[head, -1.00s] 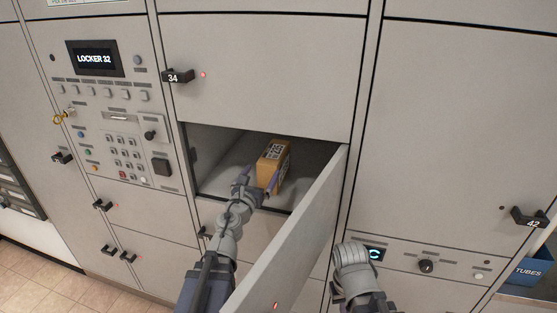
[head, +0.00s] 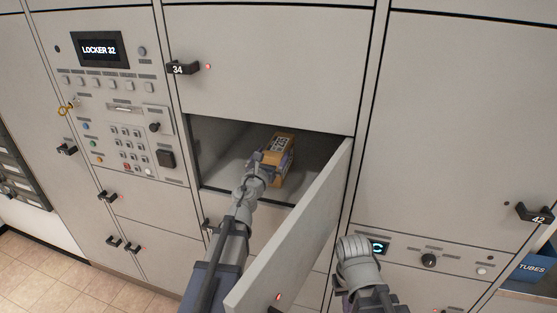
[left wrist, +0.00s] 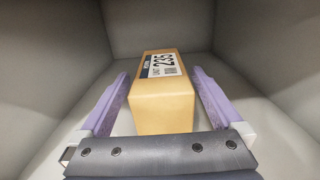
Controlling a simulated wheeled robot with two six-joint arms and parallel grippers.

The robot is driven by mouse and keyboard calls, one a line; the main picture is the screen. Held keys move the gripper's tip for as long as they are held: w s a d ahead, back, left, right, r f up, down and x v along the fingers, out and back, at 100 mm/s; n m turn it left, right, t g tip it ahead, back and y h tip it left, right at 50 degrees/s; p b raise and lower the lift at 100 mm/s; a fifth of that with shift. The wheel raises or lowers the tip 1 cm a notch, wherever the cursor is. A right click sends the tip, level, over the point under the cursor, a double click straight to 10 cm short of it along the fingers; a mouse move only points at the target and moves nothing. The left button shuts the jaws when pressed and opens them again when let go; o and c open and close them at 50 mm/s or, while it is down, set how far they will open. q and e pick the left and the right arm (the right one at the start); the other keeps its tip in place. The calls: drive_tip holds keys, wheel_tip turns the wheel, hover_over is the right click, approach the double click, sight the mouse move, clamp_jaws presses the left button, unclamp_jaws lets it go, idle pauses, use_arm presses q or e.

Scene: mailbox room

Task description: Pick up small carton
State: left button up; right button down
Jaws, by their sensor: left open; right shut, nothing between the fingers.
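The small carton (head: 283,146) is a tan box with a white and black label, standing in the open locker compartment. It also shows in the left wrist view (left wrist: 162,110), between the two purple fingers. My left gripper (head: 268,164) reaches into the compartment and is open, with one finger on each side of the carton. In the left wrist view a gap shows between each finger and the carton. My right gripper (head: 352,297) is low in the head view, outside the locker; its fingers are mostly hidden behind its wrist.
The compartment's open door (head: 295,235) swings out between my two arms. The closed door of locker 34 (head: 265,65) is above the opening. A control panel (head: 120,110) reading LOCKER 32 is at left. A blue TUBES bin (head: 532,268) stands at lower right.

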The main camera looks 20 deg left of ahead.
sight(277, 146)
use_arm(q)
drive_tip(key=w, duration=0.5)
drive_tip(key=shift+d+f+b, duration=0.15)
drive_tip(key=shift+f+b, duration=0.15)
drive_tip(key=shift+f, duration=0.1)
drive_tip(key=shift+c, duration=0.4)
clamp_jaws()
